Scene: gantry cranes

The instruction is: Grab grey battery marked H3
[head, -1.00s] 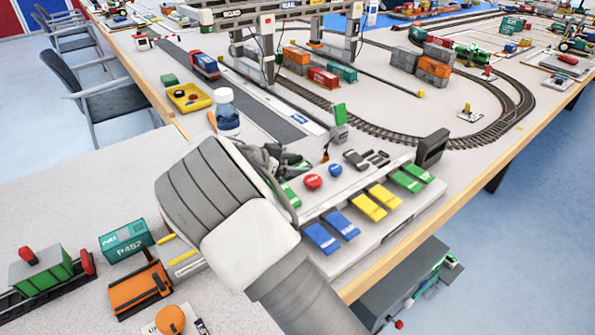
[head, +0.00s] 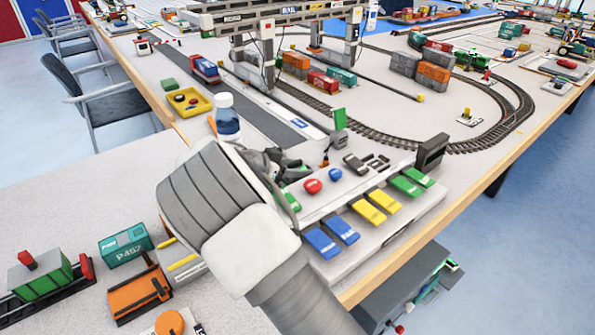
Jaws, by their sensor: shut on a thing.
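My gripper (head: 290,164) is at the left part of the white control board, mostly hidden behind my own pale wrist. Its dark fingers are shut on a small grey thing that seems to be a battery. Its H3 mark cannot be read, and most of it is hidden. A dark grey block (head: 355,163) and smaller dark grey pieces (head: 377,162) lie on the board to the right of the gripper, with no marks I can read.
The board has blue (head: 322,243), yellow (head: 368,211) and green (head: 405,185) keys, with red (head: 312,186) and blue (head: 335,174) knobs. A bottle (head: 227,118) stands close behind my wrist. A gantry crane (head: 265,45) stands beyond. The table's front edge is close.

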